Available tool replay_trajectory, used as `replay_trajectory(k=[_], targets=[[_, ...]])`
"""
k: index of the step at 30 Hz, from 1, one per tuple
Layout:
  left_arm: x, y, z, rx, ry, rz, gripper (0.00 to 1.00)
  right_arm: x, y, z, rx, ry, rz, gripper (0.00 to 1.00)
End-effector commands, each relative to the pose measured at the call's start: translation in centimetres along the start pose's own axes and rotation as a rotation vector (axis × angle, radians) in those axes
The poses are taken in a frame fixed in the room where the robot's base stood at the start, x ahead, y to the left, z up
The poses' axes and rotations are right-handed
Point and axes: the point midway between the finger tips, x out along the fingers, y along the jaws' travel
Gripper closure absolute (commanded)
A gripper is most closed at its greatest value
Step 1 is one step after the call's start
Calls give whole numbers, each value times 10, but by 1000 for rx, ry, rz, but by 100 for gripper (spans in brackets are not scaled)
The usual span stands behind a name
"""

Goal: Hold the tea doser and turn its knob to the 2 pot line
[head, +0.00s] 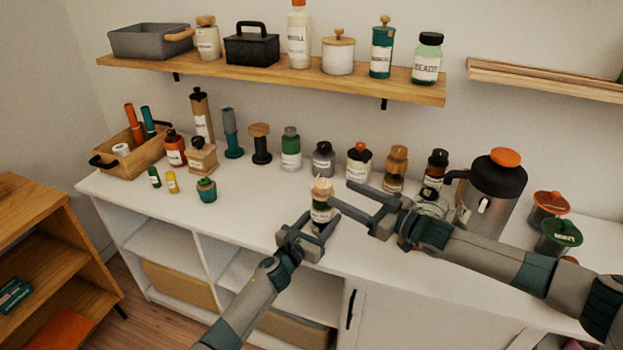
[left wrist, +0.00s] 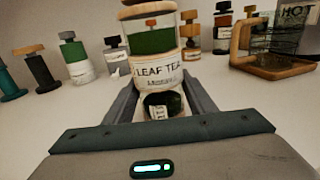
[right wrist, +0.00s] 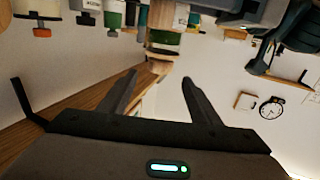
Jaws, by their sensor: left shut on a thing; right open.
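The tea doser (head: 321,212) stands at the front of the white counter, with a pale wooden top and a green band. In the left wrist view the doser (left wrist: 152,42) shows a "LEAF TEA" label. A dark rounded part with a small white label (left wrist: 162,104) sits below that label; I cannot tell whether it is the knob. My left gripper (head: 312,226) is shut on the doser from the front. My right gripper (head: 340,194) is open, just right of the doser's upper part. The pot line marks are too small to read.
A row of jars and bottles stands behind the doser, including a black-lidded jar (head: 323,160). A steel jug with an orange lid (head: 490,195) stands at right, behind my right arm. A wooden shelf (head: 270,77) hangs above.

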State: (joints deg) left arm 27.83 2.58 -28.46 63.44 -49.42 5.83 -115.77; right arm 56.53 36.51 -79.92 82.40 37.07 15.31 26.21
Motion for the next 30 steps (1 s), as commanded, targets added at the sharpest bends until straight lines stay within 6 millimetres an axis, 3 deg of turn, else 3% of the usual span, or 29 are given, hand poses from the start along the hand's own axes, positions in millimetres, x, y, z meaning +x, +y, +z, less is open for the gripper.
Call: replay_trajectory(k=[17,30], targets=[[0,-1,0,-1,0,-1,84,10,0,1,3,-2,0,43],[0,-1,0,-1,0,-1,84,74,0,0,2,-1,0,43]])
